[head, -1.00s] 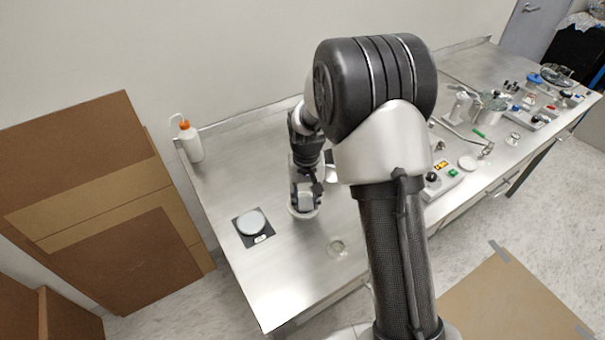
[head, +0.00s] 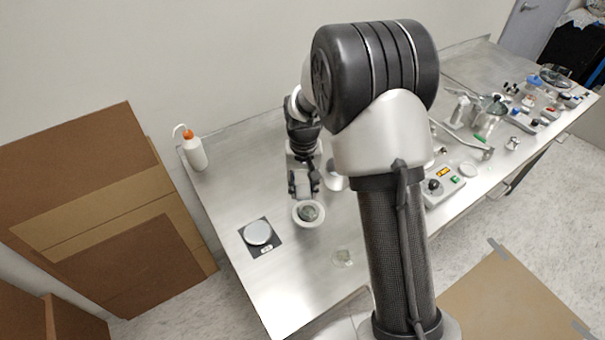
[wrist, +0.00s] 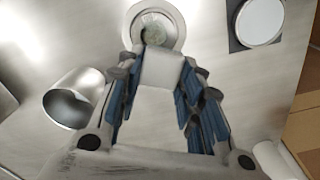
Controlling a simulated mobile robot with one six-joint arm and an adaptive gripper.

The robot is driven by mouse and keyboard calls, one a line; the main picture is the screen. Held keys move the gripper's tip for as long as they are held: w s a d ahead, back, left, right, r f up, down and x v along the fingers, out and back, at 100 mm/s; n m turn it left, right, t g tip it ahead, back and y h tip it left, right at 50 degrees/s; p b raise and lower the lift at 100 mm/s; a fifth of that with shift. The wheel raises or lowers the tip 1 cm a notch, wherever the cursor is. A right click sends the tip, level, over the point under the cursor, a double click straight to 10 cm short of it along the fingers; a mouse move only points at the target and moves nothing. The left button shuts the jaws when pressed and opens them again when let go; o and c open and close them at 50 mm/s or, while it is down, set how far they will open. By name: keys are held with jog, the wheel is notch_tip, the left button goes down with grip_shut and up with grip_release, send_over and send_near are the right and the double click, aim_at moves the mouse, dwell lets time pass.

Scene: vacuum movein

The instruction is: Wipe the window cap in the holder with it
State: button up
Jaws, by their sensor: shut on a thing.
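My gripper (head: 304,188) is shut on a pale folded wipe (wrist: 160,72), which shows between the blue-padded fingers in the wrist view. The holder (head: 297,221) is a round white ring on the metal bench; it also shows at the top of the wrist view (wrist: 177,19). The window cap (head: 310,213) is a grey-green glassy disc inside the holder, also visible in the wrist view (wrist: 155,32). My gripper is just behind the holder in the head view. The cap is mostly uncovered. I cannot tell whether the wipe touches the holder's edge.
A metal cup (wrist: 72,100) is close to my gripper. A wash bottle (head: 195,152) stands at the back left. A control box (head: 442,186) stands right.

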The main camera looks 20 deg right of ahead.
aim_at(304, 189)
jog(key=shift+r+p, duration=0.75)
jog(key=shift+r, duration=0.65)
jog(key=shift+d+r+p, duration=0.15)
jog(key=shift+p, duration=1.3)
